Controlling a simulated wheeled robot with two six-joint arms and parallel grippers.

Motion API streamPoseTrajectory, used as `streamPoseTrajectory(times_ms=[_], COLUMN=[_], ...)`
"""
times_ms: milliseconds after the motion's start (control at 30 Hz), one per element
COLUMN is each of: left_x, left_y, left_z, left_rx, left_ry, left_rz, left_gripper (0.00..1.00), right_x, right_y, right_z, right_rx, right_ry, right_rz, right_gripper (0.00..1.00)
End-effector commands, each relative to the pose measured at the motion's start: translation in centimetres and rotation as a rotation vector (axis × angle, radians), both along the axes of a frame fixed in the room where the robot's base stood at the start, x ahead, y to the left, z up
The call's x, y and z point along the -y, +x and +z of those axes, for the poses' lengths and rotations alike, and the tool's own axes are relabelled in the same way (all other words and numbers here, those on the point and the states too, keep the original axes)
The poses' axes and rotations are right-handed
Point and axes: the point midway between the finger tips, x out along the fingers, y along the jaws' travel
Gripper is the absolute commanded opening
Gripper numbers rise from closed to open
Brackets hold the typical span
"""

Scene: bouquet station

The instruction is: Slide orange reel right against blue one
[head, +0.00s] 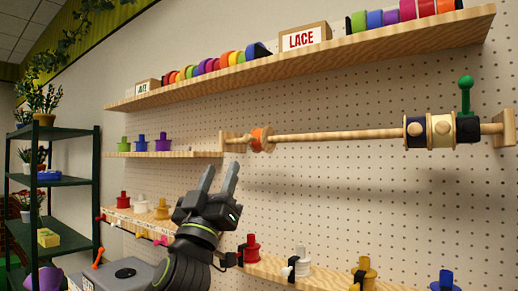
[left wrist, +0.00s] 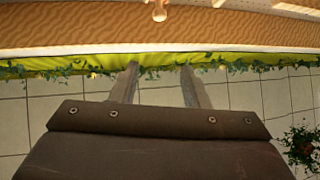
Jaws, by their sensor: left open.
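An orange reel (head: 260,138) sits at the left end of a horizontal wooden rod (head: 335,136). A dark blue reel (head: 415,132) sits near the rod's right end, beside a cream reel (head: 441,131) and another dark reel (head: 467,129). A long bare stretch of rod lies between the orange reel and these. My left gripper (head: 220,170) is open and empty, below and left of the orange reel, fingers pointing up. Its two spread fingers also show in the left wrist view (left wrist: 158,76), where no reel can be made out. My right gripper is not in view.
A green-knobbed peg (head: 465,95) stands up at the rod's right end. A long shelf (head: 330,53) with ribbon rolls and a LACE box (head: 303,38) runs above. A lower shelf (head: 265,267) carries several coloured spools. The pegboard between is clear.

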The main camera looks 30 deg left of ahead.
Motion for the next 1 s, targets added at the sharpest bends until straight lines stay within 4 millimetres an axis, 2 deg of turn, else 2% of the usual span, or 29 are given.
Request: streamPoseTrajectory(times_ms=[33, 100, 267, 467, 1000], left_x=[0.0, 0.1, 0.1, -0.4, -2.2], left_y=[0.2, 0.4, 1.0, 3.1, 11.0], left_z=[-1.2, -2.0, -2.0, 0.3, 7.7], left_rx=[-0.027, -0.055, -0.078, -0.078, -0.076], left_ry=[-0.053, -0.111, -0.162, -0.163, -0.159], left_rz=[-0.055, -0.112, -0.159, -0.158, -0.156], left_gripper=[0.42, 0.42, 0.42, 0.42, 0.42], right_x=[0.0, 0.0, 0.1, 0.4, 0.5], right_y=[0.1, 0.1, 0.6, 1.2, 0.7], right_z=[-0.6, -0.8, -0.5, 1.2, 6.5], right_rx=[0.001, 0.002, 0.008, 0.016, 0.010], right_ry=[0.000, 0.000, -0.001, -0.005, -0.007], right_rz=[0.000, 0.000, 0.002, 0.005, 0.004], right_gripper=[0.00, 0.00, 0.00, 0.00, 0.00])
